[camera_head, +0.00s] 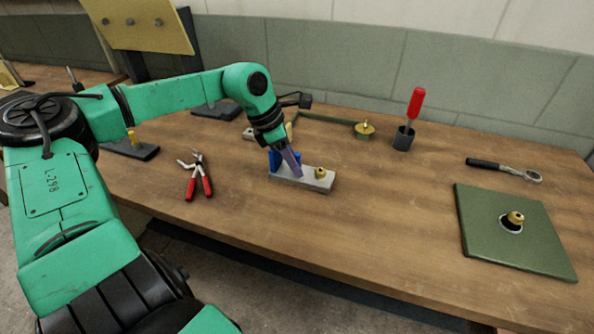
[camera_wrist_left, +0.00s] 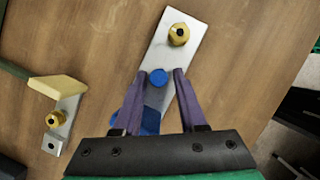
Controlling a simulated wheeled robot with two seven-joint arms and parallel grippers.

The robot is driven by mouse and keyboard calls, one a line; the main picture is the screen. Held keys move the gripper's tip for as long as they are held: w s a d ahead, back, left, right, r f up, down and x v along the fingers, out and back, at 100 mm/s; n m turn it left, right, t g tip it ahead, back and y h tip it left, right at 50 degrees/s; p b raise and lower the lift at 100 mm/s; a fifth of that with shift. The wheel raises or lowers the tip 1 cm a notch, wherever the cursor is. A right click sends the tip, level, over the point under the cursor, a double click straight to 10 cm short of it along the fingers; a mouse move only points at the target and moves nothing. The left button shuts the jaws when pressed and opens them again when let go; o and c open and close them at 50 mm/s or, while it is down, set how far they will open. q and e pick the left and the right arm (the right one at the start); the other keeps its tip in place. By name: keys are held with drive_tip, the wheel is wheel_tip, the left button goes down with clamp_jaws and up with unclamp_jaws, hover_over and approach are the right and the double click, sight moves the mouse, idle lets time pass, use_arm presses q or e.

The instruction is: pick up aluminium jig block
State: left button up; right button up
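The aluminium jig block (camera_head: 305,180) is a flat grey bar lying on the wooden bench, with a brass fitting near its right end and blue parts near its left end. My left gripper (camera_head: 290,165) has its purple fingers pointing down over the left part of the block. In the left wrist view, the block (camera_wrist_left: 163,45) runs up the middle. The open fingertips (camera_wrist_left: 161,73) lie either side of a round blue knob (camera_wrist_left: 157,77), with gaps showing beside it. I cannot tell whether the fingers touch the block. My right gripper is out of view.
Red-handled pliers (camera_head: 197,178) lie left of the block. A red-handled tool (camera_head: 415,104) stands in a dark holder behind. A ratchet (camera_head: 500,170) and a green panel with a brass fitting (camera_head: 485,245) are at the right. Bench between block and panel is clear.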

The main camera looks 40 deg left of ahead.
use_arm(q)
clamp_jaws()
drive_tip(key=shift+r, duration=0.1)
idle(1.2)
